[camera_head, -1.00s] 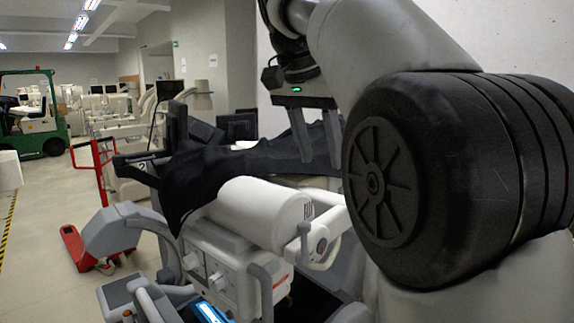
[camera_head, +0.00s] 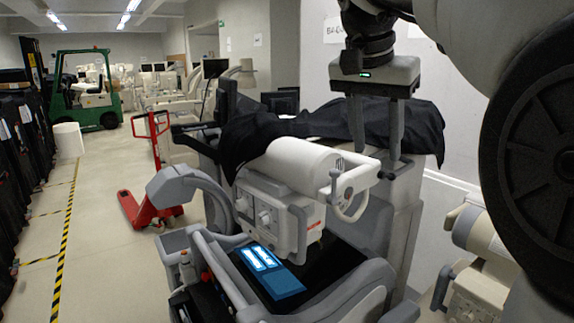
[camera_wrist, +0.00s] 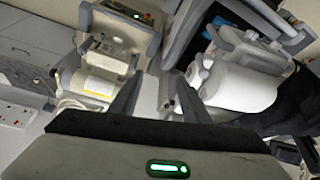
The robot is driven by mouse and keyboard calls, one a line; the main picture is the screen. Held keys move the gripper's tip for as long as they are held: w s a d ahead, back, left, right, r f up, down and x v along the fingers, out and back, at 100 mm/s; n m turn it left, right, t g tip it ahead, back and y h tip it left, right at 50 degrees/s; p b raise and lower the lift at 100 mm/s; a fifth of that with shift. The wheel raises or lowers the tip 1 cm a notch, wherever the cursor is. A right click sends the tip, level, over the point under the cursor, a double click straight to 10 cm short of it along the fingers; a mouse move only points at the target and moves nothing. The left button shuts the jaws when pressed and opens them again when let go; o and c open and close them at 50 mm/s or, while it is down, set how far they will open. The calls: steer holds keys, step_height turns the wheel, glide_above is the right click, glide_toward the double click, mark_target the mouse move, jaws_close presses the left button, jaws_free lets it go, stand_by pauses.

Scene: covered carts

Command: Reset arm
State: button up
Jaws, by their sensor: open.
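My gripper (camera_head: 376,125) hangs with its two fingers pointing down at the right of centre in the head view. The fingers are apart with nothing between them. In the wrist view my gripper (camera_wrist: 155,100) also shows open and empty, with the floor and machines beyond it. Behind the fingers a black cloth cover (camera_head: 330,122) lies over the top of a grey and white medical cart (camera_head: 268,212). The fingers overlap the cover in the picture; I cannot tell how close they are to it.
A white cylinder head (camera_head: 290,162) and a handle stick out from the cart. A second white machine (camera_head: 480,240) stands at the right by the wall. A red pallet jack (camera_head: 145,210) and green forklift (camera_head: 90,92) stand at the left.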

steer(key=s+a+f+n+t+y, duration=0.1)
steer(key=s+f+n, duration=0.7)
steer(key=s+f, duration=1.2)
steer(key=shift+a+f+t+y, duration=0.3)
steer(key=shift+f+t+y, duration=0.3)
steer(key=shift+y, duration=0.2)
